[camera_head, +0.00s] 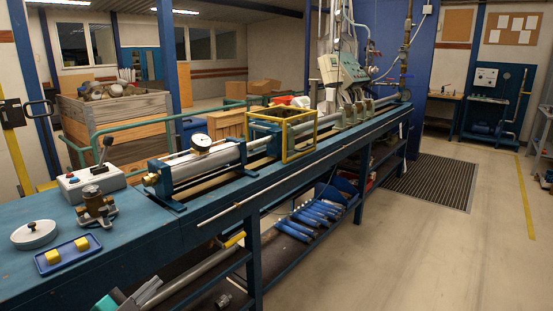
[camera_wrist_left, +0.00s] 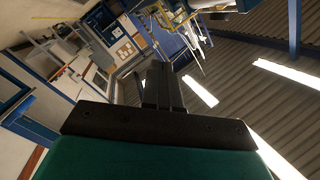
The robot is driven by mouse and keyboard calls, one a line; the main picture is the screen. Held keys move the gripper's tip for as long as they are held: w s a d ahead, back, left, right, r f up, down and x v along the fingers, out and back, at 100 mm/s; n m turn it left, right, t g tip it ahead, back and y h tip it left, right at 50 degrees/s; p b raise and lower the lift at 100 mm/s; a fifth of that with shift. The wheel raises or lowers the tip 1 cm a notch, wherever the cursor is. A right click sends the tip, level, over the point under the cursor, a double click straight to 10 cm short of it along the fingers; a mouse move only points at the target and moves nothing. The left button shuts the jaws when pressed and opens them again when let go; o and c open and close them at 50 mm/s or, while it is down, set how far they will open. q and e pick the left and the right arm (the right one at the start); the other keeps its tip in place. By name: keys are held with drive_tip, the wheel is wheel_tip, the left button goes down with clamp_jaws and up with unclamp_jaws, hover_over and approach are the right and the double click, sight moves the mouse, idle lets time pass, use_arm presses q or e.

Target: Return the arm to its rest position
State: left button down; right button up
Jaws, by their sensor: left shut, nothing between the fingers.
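My left gripper (camera_head: 146,286) shows at the bottom left of the head view, with its teal body cut by the lower edge. It appears in front of the bench, and its dark fingers point up and to the right. In the left wrist view the fingers of my left gripper (camera_wrist_left: 160,66) are together, with nothing between them. Beyond them are the far wall and the ceiling. My right gripper is in neither view.
A yellow frame (camera_head: 301,135) stands farther along. The floor (camera_head: 400,250) at right is clear.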

use_arm(q)
drive_tip(key=s+d+f+n+g+y, duration=0.2)
drive_tip(key=s+d+f+n+g, duration=0.1)
drive_tip(key=s+f, duration=0.5)
drive_tip(key=s+d+f+n+g+y, duration=0.2)
drive_tip(key=s+d+f+n, duration=0.4)
drive_tip(key=s, duration=0.9)
wheel_tip(320, 180, down, 2)
drive_tip(key=shift+d+n+g, duration=0.15)
drive_tip(key=shift+n+g, duration=0.45)
